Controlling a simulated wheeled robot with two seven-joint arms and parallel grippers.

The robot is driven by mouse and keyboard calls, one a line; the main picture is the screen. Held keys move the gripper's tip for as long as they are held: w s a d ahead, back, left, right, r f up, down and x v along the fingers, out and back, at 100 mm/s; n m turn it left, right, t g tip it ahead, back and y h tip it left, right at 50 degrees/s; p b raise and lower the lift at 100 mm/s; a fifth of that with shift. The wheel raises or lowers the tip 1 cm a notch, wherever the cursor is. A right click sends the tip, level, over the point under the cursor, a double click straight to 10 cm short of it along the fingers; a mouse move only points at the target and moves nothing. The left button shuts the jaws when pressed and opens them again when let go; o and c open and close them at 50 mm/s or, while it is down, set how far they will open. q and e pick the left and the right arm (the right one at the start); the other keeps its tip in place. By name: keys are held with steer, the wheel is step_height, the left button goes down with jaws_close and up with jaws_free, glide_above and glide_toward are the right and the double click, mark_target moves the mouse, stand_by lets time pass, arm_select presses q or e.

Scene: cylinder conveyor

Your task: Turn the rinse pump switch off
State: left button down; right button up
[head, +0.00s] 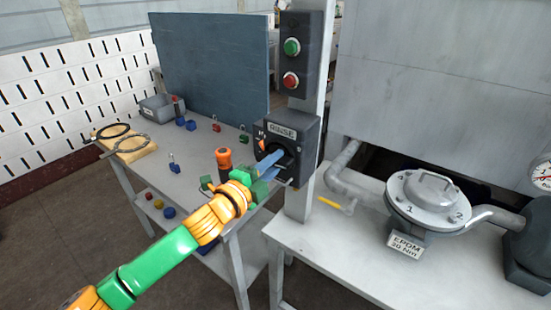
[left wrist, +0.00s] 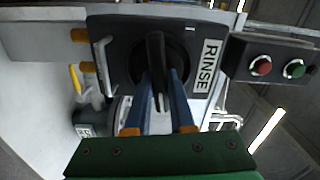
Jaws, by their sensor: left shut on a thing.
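The rinse pump switch is a dark box (head: 310,160) labelled RINSE, fixed to a grey post in the head view. In the left wrist view the box (left wrist: 110,42) fills the upper middle, with the RINSE label turned on its side. Its black handle (left wrist: 155,45) lies between the two blue fingers of my left gripper (left wrist: 160,80). In the head view my left gripper (head: 272,163) reaches the front of the box and is shut on the handle, mostly hiding it. The exact handle angle is hard to tell. My right gripper is not in view.
A button box (head: 305,50) with green and red buttons sits above the switch. A round lidded housing (head: 428,195) and a yellow-handled valve (head: 332,203) stand on the right bench. The left table (head: 190,150) holds an orange-handled tool (head: 224,160), padlocks and a grey bin (head: 160,107).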

arm_select(q)
steer(key=shift+m, duration=0.8)
steer(key=c, duration=0.8)
jaws_free()
steer(key=shift+f, duration=0.1)
steer(key=b+v, duration=0.1)
steer(key=v, duration=0.6)
